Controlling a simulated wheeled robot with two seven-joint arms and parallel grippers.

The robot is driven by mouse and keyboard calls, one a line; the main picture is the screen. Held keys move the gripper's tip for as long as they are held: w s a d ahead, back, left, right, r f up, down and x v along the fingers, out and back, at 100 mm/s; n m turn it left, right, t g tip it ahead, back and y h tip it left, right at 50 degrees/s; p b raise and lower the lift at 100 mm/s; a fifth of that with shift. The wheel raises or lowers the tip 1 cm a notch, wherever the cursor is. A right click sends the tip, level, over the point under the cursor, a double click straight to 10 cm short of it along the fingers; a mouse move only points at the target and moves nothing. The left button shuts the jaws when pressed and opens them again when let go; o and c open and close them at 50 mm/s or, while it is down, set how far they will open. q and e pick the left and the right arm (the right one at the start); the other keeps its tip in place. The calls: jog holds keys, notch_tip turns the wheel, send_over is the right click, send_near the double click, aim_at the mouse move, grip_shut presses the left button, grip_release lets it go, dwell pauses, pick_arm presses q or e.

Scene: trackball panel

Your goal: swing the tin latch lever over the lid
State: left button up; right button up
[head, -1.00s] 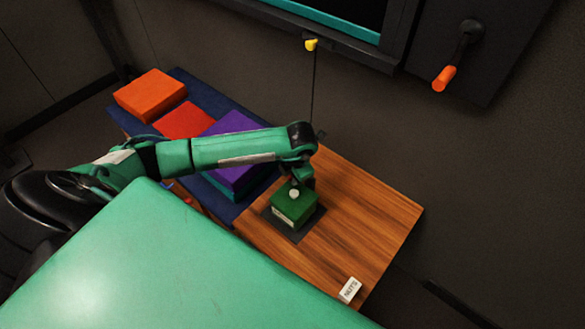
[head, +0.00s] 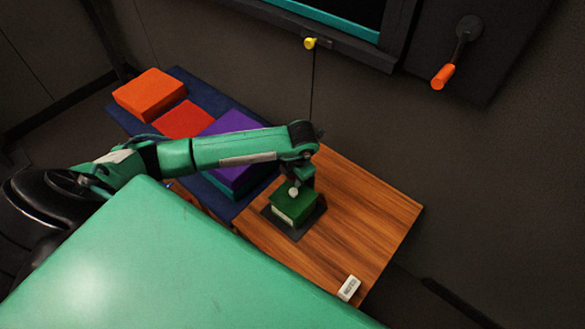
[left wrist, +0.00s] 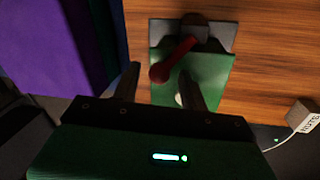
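The green tin (head: 293,207) stands on a dark grey plate on the wooden table, with a pale round knob (head: 293,191) on top. In the left wrist view the tin's green lid (left wrist: 215,80) shows, with a red latch lever (left wrist: 178,56) running from a dark pivot at its far edge to a rounded end over the lid. My left gripper (left wrist: 160,72) is open, its fingers on either side of the lever's rounded end; I cannot tell whether they touch it. In the head view the left gripper (head: 301,180) is just above the tin. My right gripper is out of view.
Purple (head: 232,130), red (head: 184,119) and orange (head: 150,94) blocks lie on a dark blue surface at left. A white label block (head: 348,288) sits at the table's front edge. A yellow knob (head: 310,43) and an orange-handled crank (head: 444,76) are on the wall. The table's right side is clear.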

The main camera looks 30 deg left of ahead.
pick_arm(q)
notch_tip(320, 180, up, 14)
jog(key=d, duration=0.2)
jog(key=shift+s+d+f, duration=0.25)
jog(key=shift+s, duration=0.2)
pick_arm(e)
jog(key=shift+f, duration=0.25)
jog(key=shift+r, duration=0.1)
